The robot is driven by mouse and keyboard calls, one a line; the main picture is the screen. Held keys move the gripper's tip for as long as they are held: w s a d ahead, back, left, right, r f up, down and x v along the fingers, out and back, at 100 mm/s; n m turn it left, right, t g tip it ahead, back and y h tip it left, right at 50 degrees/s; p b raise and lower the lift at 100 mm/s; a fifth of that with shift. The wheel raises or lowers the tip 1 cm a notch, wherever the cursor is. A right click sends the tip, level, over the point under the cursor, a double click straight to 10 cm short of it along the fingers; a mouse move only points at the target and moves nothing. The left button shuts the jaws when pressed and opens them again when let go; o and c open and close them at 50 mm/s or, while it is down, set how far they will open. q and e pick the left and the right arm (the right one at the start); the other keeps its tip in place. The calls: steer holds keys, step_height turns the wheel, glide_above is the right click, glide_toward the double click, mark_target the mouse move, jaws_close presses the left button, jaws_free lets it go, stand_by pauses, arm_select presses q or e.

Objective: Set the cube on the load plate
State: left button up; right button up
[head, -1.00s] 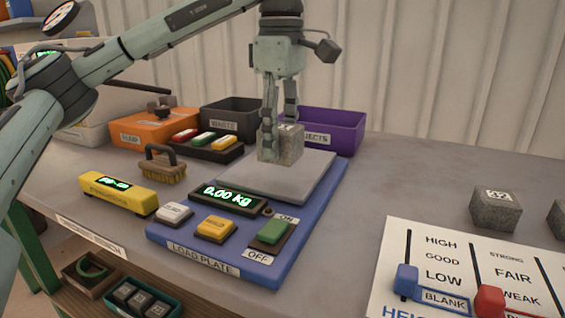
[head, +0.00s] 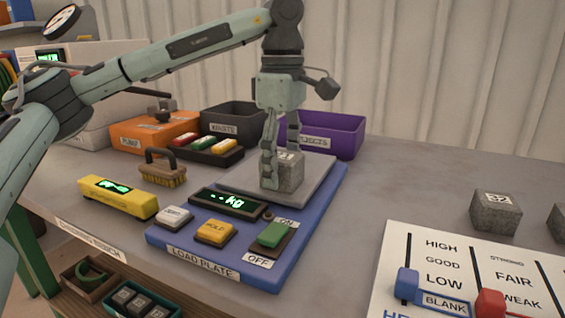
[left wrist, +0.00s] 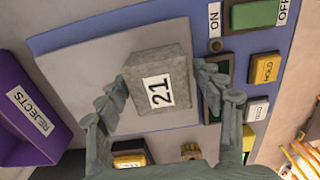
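The grey stone cube (head: 290,172), labelled 21, is at the grey top of the load plate (head: 312,190), near its middle. It looks upright and appears to touch the surface. The display (head: 228,201) on the blue base shows dashes and "kg". My right gripper is not in view.
A purple rejects bin (head: 335,137) and a dark waste bin (head: 232,122) stand behind the plate. A brush (head: 163,168) and a yellow device (head: 118,196) are left of it. Another cube (head: 496,211) stands at right, behind a white chart board (head: 440,245). The bench between is clear.

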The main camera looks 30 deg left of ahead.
mark_target(283, 156)
arm_select(q)
steer(key=shift+r, duration=0.45)
step_height(283, 156, up, 5)
step_height(283, 156, up, 6)
steer(key=p, duration=0.2)
steer(key=shift+r+p, duration=0.2)
steer(key=shift+p, duration=0.1)
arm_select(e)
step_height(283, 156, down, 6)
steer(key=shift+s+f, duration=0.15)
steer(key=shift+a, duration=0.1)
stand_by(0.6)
